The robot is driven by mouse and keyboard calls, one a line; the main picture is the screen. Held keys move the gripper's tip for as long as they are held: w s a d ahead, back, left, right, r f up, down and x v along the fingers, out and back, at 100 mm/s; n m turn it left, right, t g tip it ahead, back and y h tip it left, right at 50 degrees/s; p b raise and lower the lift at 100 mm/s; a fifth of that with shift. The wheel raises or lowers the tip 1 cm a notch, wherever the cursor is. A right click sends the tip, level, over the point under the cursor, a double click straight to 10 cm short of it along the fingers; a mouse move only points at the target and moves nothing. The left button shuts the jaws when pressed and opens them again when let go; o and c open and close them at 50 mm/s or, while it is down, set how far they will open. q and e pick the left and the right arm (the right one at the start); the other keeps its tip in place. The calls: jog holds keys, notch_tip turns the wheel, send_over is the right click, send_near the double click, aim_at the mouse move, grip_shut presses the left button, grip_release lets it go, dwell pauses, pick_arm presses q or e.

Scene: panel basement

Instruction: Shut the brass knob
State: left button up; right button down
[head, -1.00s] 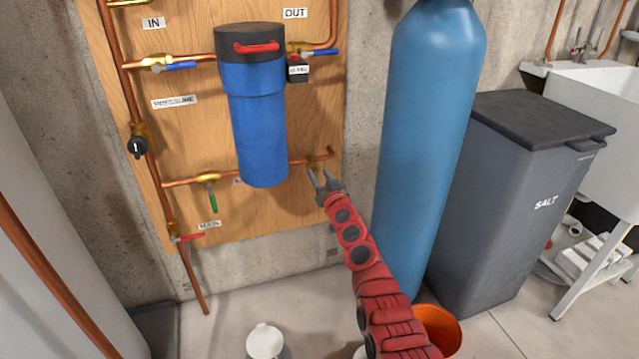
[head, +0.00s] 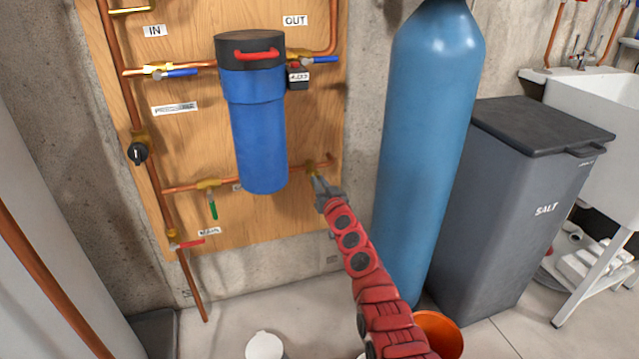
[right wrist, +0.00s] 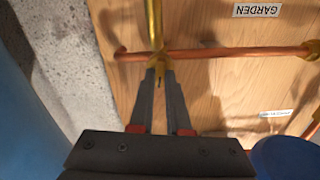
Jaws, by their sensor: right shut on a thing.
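The brass knob (right wrist: 157,63) sits on a brass fitting on a copper pipe at the lower right of the wooden board. In the head view the brass fitting (head: 312,167) shows just above the fingertips, and the knob itself is mostly hidden there. My right gripper (head: 318,183) reaches up to it from the lower right. In the right wrist view the two fingers of my right gripper (right wrist: 159,78) are closed together on the knob, with brass showing at their tips. I cannot tell how far the knob is turned. My left gripper is not in view.
A blue filter housing (head: 258,130) hangs left of the knob. A tall blue tank (head: 430,150) stands close to the right of my arm. Other valves, with green (head: 212,206) and red (head: 188,244) handles, are on the board's left. An orange bucket (head: 443,330) stands below.

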jog(key=shift+m, duration=0.3)
jog(key=m, duration=0.3)
jog(key=shift+d+m, duration=0.15)
jog(key=shift+m, duration=0.25)
jog(key=m, duration=0.3)
jog(key=shift+f+m+b, duration=0.15)
jog(key=shift+m+b, duration=0.15)
jog(key=shift+b, duration=0.05)
jog(key=m, duration=0.4)
jog(key=shift+m, duration=2)
jog(key=c, duration=0.9)
grip_release()
